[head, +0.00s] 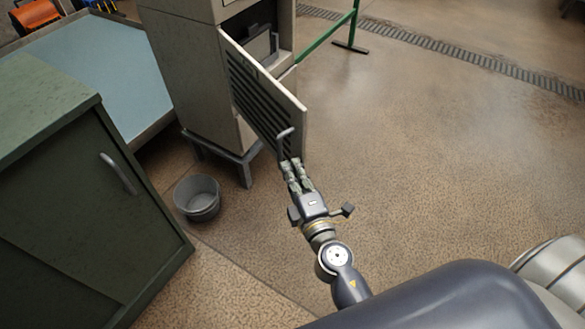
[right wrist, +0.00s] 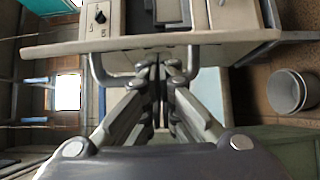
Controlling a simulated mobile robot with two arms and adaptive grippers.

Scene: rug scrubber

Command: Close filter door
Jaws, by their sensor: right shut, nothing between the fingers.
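The filter door (head: 262,92) is a beige panel with dark louvre slots, swung open from the cabinet (head: 185,75) in the head view. Its grey bar handle (head: 283,143) is near the free edge. My right gripper (head: 291,163) is shut with nothing between its fingers, its tips at the handle. In the right wrist view the door shows as a thin edge (right wrist: 220,38) across the top, and the shut fingertips (right wrist: 159,66) lie between the two ends of the handle (right wrist: 98,68). I cannot tell whether they touch the door. My left gripper is not in view.
A grey bucket (head: 197,198) stands on the floor left of the cabinet's stand (head: 222,155). A green cupboard (head: 80,200) fills the left side. A green rail (head: 328,38) stands behind the door. The floor to the right is clear.

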